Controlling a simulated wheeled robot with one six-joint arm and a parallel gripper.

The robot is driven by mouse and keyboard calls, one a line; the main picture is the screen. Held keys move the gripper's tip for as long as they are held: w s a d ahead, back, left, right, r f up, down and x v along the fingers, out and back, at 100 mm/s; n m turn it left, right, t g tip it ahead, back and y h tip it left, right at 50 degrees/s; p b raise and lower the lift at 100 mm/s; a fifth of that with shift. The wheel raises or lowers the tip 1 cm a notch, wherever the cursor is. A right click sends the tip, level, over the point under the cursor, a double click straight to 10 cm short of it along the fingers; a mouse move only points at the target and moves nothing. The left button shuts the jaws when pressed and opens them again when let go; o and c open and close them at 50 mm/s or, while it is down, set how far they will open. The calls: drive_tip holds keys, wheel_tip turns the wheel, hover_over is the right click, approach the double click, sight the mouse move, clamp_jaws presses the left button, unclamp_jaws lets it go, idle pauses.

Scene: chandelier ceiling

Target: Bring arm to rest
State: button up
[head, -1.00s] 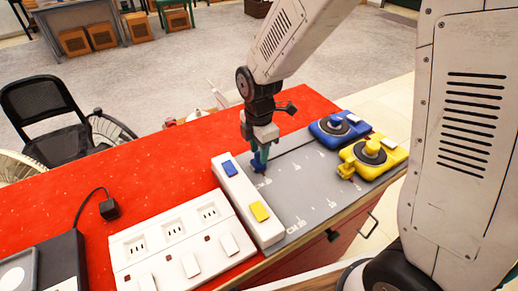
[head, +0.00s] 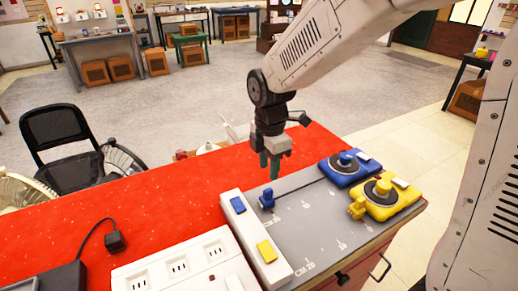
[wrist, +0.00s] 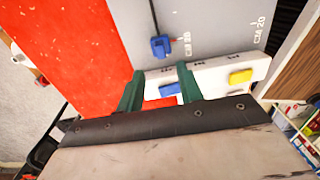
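My gripper (head: 276,168) hangs above the far edge of the grey ruled board (head: 345,232), with its teal fingers pointing down. In the wrist view my gripper (wrist: 159,75) shows two fingers apart with nothing between them. A small blue piece on a dark cord (head: 267,200) rests on the board below and left of my gripper. It also shows in the wrist view as a blue piece (wrist: 160,46), beyond the fingertips and apart from them. My arm reaches in from the upper right in the head view.
A white strip (head: 252,240) with blue and yellow switches lies beside a white socket block (head: 178,268) on the red table (head: 140,215). Blue (head: 346,178) and yellow (head: 386,207) cord reels stand at the board's right end. A black chair (head: 60,140) stands beyond the table.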

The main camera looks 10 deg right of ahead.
drive_tip(key=shift+s+d+m, duration=0.1)
drive_tip(key=shift+s+m, duration=0.2)
drive_tip(key=shift+m, duration=0.6)
drive_tip(key=s+d+r+m, duration=0.3)
drive_tip(key=s+d+m, duration=0.1)
drive_tip(key=s+m, duration=0.2)
drive_tip(key=s+d+r+m+t, duration=0.1)
drive_tip(key=s+d+r+m, duration=0.3)
drive_tip(key=s+m, duration=0.3)
drive_tip(key=s+d+r+m, duration=0.4)
drive_tip(key=s+m, duration=0.2)
drive_tip(key=s, duration=0.3)
drive_tip(key=shift+s+d+r, duration=0.2)
drive_tip(key=shift+s+r, duration=0.05)
drive_tip(key=shift+s, duration=0.1)
